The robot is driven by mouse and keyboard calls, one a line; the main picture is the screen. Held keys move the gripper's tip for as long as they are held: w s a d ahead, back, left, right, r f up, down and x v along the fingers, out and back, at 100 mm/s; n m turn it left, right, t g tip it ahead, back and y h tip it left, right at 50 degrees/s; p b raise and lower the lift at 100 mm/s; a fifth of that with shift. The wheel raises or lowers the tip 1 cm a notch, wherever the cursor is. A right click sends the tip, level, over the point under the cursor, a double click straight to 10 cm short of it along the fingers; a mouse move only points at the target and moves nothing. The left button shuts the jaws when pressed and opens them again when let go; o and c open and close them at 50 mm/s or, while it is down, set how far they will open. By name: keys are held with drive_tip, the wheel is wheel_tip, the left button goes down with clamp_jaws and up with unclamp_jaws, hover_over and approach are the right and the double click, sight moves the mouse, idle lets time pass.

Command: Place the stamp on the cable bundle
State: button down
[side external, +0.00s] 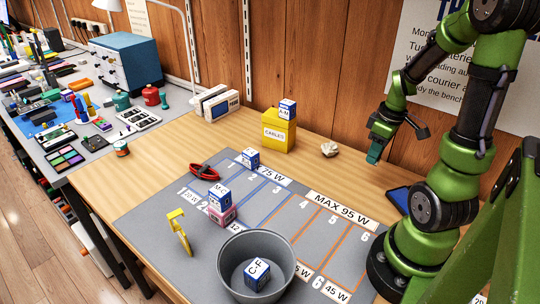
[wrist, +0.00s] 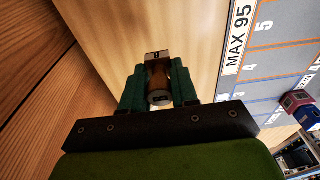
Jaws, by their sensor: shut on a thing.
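My gripper (side external: 374,154) hangs above the back right of the table, near the wooden wall. In the wrist view, my gripper (wrist: 158,92) is shut on the stamp (wrist: 159,78), a small brown wooden piece with pale, marked ends, held between the green fingers. The stamp cannot be made out in the side view. The cable bundle (side external: 204,171) appears to be the red and black coil lying at the back left edge of the grey mat, well to the left of my gripper. It does not show in the wrist view.
A yellow CABLES box (side external: 279,133) with a charger block on top and a crumpled paper (side external: 329,149) stand between. Charger blocks (side external: 219,196), a yellow clamp-like piece (side external: 179,232) and a grey bucket (side external: 257,268) are on the mat.

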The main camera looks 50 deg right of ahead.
drive_tip(key=w+a+n+y, duration=0.1)
drive_tip(key=w+a+n, duration=0.4)
drive_tip(key=w+a, duration=0.6)
drive_tip(key=w+a+n, duration=0.4)
drive_tip(key=w+a, duration=0.5)
drive_tip(key=a, duration=0.5)
hover_over(208, 172)
drive_tip(key=shift+s+d+f, duration=0.15)
drive_tip(key=shift+s+f, duration=0.15)
drive_tip(key=shift+f, duration=0.5)
drive_tip(key=shift+w, duration=0.1)
drive_tip(key=shift+f, duration=1.75)
drive_tip(key=shift+f, duration=0.15)
drive_tip(key=c, duration=0.9)
unclamp_jaws()
drive_tip(key=shift+o, duration=0.2)
